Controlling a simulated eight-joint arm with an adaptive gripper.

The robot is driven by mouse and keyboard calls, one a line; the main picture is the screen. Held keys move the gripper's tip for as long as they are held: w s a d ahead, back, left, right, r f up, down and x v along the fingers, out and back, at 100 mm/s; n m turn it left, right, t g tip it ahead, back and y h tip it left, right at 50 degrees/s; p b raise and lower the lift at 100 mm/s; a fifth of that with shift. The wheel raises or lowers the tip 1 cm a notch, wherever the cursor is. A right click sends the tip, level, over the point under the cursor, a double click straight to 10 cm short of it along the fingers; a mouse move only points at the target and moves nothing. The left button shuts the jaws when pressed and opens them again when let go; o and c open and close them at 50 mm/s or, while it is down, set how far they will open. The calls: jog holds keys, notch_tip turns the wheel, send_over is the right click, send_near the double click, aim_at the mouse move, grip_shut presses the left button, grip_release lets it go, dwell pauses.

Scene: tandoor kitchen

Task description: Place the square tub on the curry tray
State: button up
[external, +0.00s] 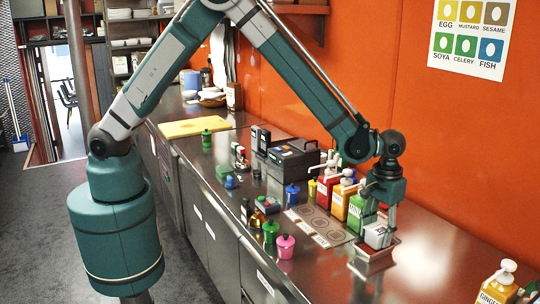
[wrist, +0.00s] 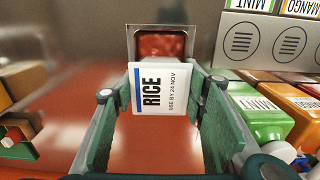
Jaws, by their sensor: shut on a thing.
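The square tub is white with a blue-striped RICE label (wrist: 160,88) and sits between my fingers in the wrist view. In the external view the tub (external: 377,236) hangs under my gripper (external: 378,212). My gripper (wrist: 162,90) is shut on the tub's sides. The curry tray (external: 360,268) is a small metal tray with red contents, on the steel counter right below the tub. In the wrist view the tray (wrist: 131,42) lies just past the tub, which hides its near part. I cannot tell whether tub and tray touch.
Red, yellow and green pump bottles (external: 328,186) stand close by the tray toward the orange wall. A panel with ring marks (external: 320,226) lies beside it. A pink pot (external: 285,246) and several other small pots are farther left. The counter right of the tray is clear up to a ginger bottle (external: 497,288).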

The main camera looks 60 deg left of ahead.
aim_at(378, 228)
jog(key=shift+f, duration=0.2)
jog(key=o, duration=1)
jog(key=shift+r, duration=0.25)
notch_tip(378, 228, up, 12)
jog(key=shift+f+b, duration=0.1)
jog(key=shift+b, duration=0.2)
dwell(0.6)
